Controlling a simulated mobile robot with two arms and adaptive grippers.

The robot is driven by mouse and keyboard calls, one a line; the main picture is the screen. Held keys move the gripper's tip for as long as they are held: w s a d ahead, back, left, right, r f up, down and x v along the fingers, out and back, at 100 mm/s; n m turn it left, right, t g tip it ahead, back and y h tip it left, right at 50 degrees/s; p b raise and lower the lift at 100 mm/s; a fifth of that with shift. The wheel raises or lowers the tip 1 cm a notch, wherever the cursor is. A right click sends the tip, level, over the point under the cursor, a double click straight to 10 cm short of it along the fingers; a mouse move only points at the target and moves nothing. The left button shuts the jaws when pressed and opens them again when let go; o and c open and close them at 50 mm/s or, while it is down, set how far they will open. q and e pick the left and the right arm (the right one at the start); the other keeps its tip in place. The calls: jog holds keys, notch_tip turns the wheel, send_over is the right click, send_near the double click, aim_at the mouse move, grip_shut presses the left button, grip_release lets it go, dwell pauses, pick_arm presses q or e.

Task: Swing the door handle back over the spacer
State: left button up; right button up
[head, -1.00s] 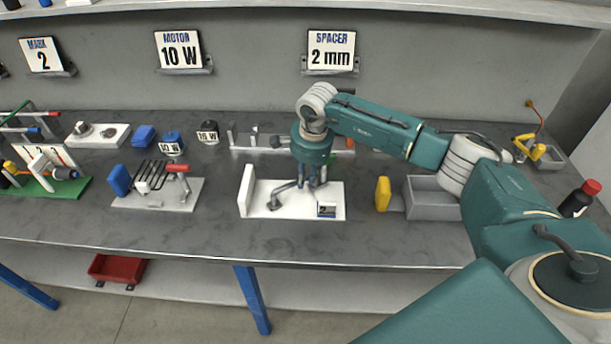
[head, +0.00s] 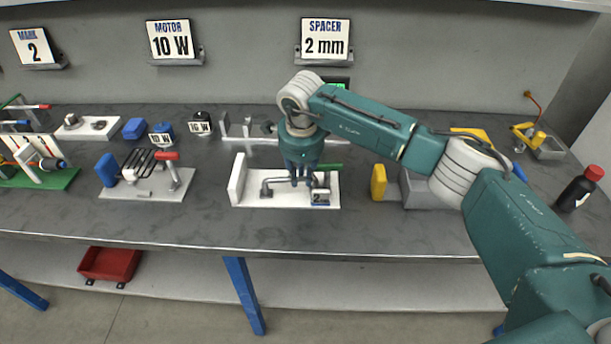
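The grey door handle (head: 275,183) is mounted on a white fixture (head: 250,201) with an upright white plate at its left end. Its lever runs right from its left end toward my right gripper's fingers. The spacer (head: 320,197), a small block with a "2" label, sits at the right part of the fixture. My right gripper (head: 303,183) points down over the fixture, between the handle's left end and the spacer. Its fingers hide part of the lever, and I cannot tell whether they hold it. My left gripper is not in view.
A yellow block (head: 379,181) and a grey bin (head: 417,192) stand right of the fixture. A grey board with a black wire rack (head: 147,165) lies to the left. A dark bottle with a red cap (head: 578,188) stands far right. The bench's front strip is clear.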

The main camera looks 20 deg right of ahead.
jog(key=o, duration=0.3)
jog(key=shift+r, duration=0.15)
notch_tip(320, 180, up, 8)
jog(key=s, duration=0.1)
jog(key=shift+s+a, duration=0.2)
jog(key=shift+s, duration=0.1)
